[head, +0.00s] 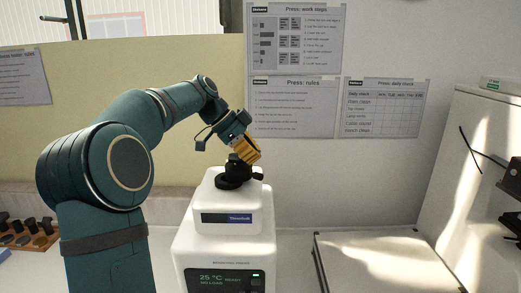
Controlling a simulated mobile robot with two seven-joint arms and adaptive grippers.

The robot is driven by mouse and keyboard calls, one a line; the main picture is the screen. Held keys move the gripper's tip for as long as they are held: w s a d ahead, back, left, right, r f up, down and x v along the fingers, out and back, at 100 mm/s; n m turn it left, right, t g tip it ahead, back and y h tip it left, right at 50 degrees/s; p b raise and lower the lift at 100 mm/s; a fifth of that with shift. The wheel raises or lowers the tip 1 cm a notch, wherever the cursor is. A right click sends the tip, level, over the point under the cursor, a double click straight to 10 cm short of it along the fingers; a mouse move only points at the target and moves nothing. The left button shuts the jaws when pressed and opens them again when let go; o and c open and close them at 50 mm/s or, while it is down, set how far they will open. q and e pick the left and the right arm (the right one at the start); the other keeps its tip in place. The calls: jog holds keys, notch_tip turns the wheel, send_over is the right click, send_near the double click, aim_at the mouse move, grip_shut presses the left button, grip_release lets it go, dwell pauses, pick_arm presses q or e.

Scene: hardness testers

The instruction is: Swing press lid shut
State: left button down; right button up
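The white press (228,250) stands on the bench at the lower middle, with a lit display reading "25 °C READY, NO LOAD". Its white upper part (228,194), which may be the lid, sits on the body and carries a dark label strip. A black knob-like fitting (232,181) stands on top of it. My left gripper (246,153), with a yellow ribbed part, is tilted down right at the fitting. It overlaps the fitting's top, and I cannot tell whether they touch. Its fingertips are not clear. My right gripper is not in view.
A pale flat board (375,262) with a dark edge lies right of the press. A white cabinet-like machine (470,200) with dark parts stands at the far right. A wooden rack (30,240) with dark pieces is at the far left. Paper sheets hang on the wall behind.

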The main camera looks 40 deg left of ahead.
aim_at(239, 170)
pick_arm(q)
jog(key=shift+s+a+m+g+h, duration=0.3)
jog(key=shift+s+m, duration=0.2)
jog(key=shift+s, duration=0.25)
jog(key=shift+s+a, duration=0.25)
jog(key=shift+s, duration=0.2)
jog(key=shift+s+a, duration=0.2)
jog(key=shift+s, duration=0.25)
jog(key=shift+s+a, duration=0.1)
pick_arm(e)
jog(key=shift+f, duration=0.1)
pick_arm(q)
jog(key=shift+w+d+f, duration=0.1)
jog(key=shift+w+d, duration=0.15)
jog(key=shift+d, duration=0.3)
jog(key=d, duration=0.1)
jog(key=w+d, duration=0.1)
jog(key=d, duration=0.1)
jog(key=shift+w+d, duration=0.1)
jog(key=shift+w, duration=0.1)
jog(key=w+a+p+v, duration=0.1)
jog(key=p+v, duration=0.1)
jog(key=v, duration=0.8)
jog(key=shift+p, duration=0.4)
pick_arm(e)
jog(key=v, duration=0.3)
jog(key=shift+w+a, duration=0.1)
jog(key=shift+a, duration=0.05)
pick_arm(q)
jog(key=shift+d, duration=0.15)
